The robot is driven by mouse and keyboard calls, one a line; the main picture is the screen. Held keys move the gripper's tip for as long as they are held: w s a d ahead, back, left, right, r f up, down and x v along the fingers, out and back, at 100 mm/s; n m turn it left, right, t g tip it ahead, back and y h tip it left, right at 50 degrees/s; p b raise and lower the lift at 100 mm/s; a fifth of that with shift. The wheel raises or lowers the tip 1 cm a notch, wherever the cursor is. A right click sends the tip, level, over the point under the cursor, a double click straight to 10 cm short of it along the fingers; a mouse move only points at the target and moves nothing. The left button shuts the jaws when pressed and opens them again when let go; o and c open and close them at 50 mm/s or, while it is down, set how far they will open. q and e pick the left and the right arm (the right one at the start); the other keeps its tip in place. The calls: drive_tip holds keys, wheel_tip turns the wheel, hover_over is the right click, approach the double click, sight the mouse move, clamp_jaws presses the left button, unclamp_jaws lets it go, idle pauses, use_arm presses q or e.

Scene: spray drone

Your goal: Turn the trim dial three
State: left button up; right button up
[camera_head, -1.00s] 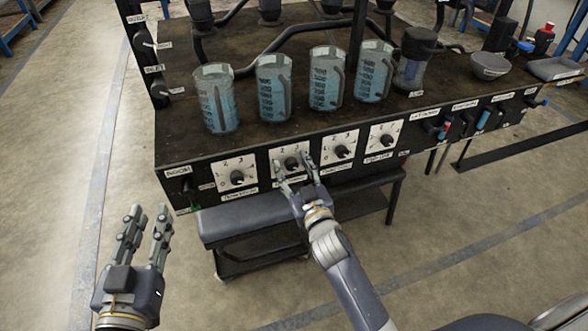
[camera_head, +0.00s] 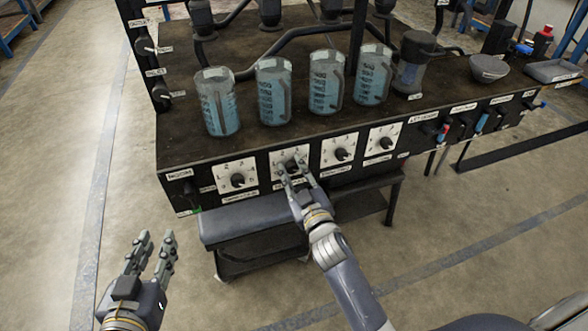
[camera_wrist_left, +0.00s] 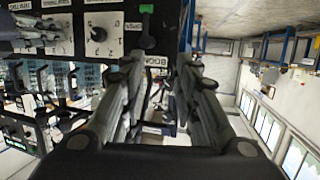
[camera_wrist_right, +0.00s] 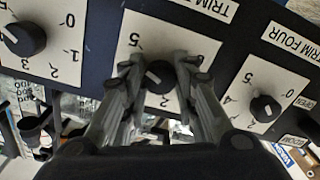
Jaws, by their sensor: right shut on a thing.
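The trim dial three (camera_head: 291,167) is a black knob on a white numbered plate, second from left on the bench's front panel. In the right wrist view the same dial (camera_wrist_right: 159,77) sits between my fingertips, under a label of which "TRIM T" can be read; the plate to its right is labelled "TRIM FOUR". My right gripper (camera_head: 293,176) is shut on the knob, its fingers on either side. The fingers hide part of the plate, so the full setting is unclear. My left gripper (camera_head: 152,250) is open and empty, low over the floor at the left.
Other dials flank it: the trim four dial (camera_head: 237,180) left, another dial (camera_head: 342,154) right. Several blue-filled measuring jugs (camera_head: 273,92) stand on the bench top (camera_head: 190,147) above. A dark bench seat (camera_head: 250,220) lies below the panel. Floor at left is clear.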

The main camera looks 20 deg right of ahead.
drive_tip(key=n+p, duration=0.1)
drive_tip(key=n, duration=0.4)
drive_tip(key=shift+n, duration=0.3)
drive_tip(key=shift+n+p, duration=0.3)
drive_tip(key=shift+n, duration=1.5)
drive_tip(key=n, duration=0.2)
drive_tip(key=shift+n, duration=0.4)
drive_tip(key=n, duration=0.3)
use_arm(q)
drive_tip(key=s+a+f+g+y, duration=0.1)
drive_tip(key=s+a+f+g, duration=0.1)
drive_tip(key=s+f+g, duration=0.2)
drive_tip(key=shift+s+f, duration=0.15)
drive_tip(key=shift+f, duration=1.1)
use_arm(e)
drive_tip(key=shift+n, duration=1.2)
